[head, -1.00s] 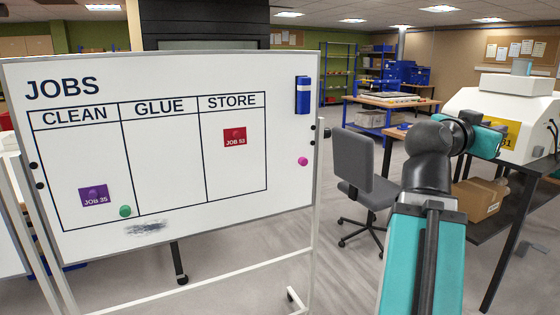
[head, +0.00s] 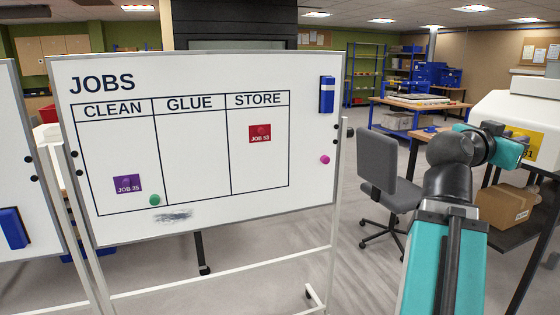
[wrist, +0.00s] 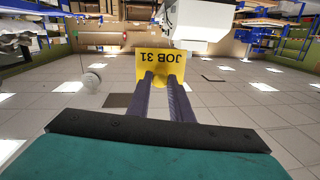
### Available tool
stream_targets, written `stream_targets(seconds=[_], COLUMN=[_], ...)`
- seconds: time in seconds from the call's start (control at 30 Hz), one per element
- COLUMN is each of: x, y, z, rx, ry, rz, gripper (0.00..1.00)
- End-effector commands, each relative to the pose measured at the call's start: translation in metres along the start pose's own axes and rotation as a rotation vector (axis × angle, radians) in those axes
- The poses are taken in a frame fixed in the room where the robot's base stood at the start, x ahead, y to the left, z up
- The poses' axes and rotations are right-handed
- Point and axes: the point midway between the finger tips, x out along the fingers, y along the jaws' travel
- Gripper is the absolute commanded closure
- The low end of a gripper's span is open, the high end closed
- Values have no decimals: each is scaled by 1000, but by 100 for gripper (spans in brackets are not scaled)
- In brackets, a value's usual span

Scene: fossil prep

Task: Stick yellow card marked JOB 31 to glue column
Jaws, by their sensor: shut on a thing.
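The yellow card marked JOB 31 (wrist: 183,71) is held at the tips of my gripper (wrist: 165,80), upside down in the wrist view. In the head view the card (head: 524,147) shows at the right, partly hidden by my arm, in front of a white machine. My gripper's fingers are hidden there. The whiteboard (head: 125,226) stands at the left, away from the card. Its GLUE column (head: 190,160) in the middle is empty. A purple JOB 35 card (head: 127,184) is in the CLEAN column, and a red JOB 53 card (head: 260,134) is in the STORE column.
A green magnet (head: 155,200) sits near the line between CLEAN and GLUE. A pink magnet (head: 325,160) and blue eraser (head: 327,95) are at the board's right. A grey chair (head: 378,162) stands between board and arm. A cardboard box (head: 505,206) is under the machine.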

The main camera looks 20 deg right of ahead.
Motion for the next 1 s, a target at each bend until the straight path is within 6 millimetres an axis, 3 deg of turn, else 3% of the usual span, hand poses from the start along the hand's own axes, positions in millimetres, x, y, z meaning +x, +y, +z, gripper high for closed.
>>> stream_targets(seconds=[0.27,1.0], x=[8,24], y=[-28,-125], z=[30,152], rx=[-4,-7], ry=[-12,-27], rz=[-25,-125], gripper=[100,100])
